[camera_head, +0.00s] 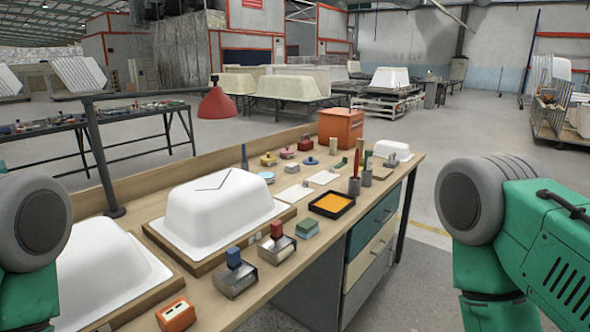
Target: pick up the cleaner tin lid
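I cannot tell for certain which thing is the cleaner tin lid. Several small, lidded or knobbed items stand toward the back of the wooden workbench (232,294): a yellow one (268,160), a pinkish-red one (287,153), a dark red one (306,144) and a blue one (311,161). A flat light-blue disc (267,176) lies in front of the yellow one. My green and grey arm parts show at the left and right edges, but neither gripper is in view.
Two white tub shells (220,205) (98,278) fill the bench's left side. Block-handled stamps (235,275) (276,244), a black-rimmed orange tray (331,204) and an orange box (341,126) occupy the rest. A red lamp (217,102) overhangs the back edge. The bench's right front has drawers.

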